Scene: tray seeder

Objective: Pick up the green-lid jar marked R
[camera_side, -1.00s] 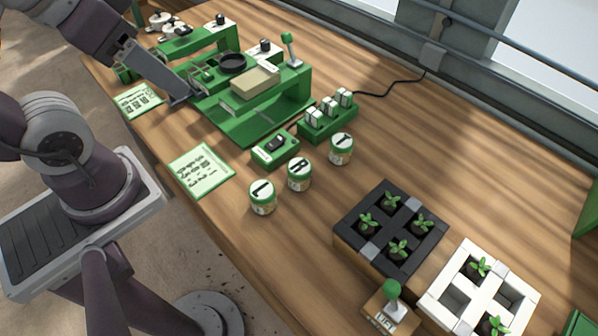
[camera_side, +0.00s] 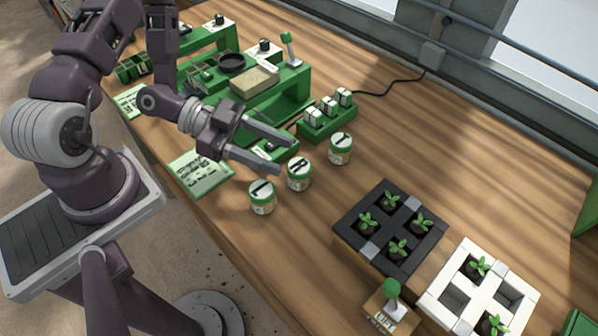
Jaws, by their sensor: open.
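The jar marked R (camera_side: 299,175) stands upright on the wooden table, with a white, green-edged lid and a dark R on top. It is the middle one of three similar jars. The jar marked L (camera_side: 262,198) stands to its lower left, and another jar (camera_side: 340,149), whose letter looks like a Y or T, stands to its upper right. My gripper (camera_side: 285,156) is open and empty. Its two fingers point right toward the R jar, with the fingertips just up and left of it. I cannot tell its exact height above the table.
A green switch box (camera_side: 279,147) lies partly behind my gripper. A green rack (camera_side: 328,119) with white-topped items stands behind the jars. A black seedling tray (camera_side: 390,229) and a white tray (camera_side: 478,289) stand at right, beside a LIFT lever (camera_side: 391,303). A green card (camera_side: 200,175) lies at left.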

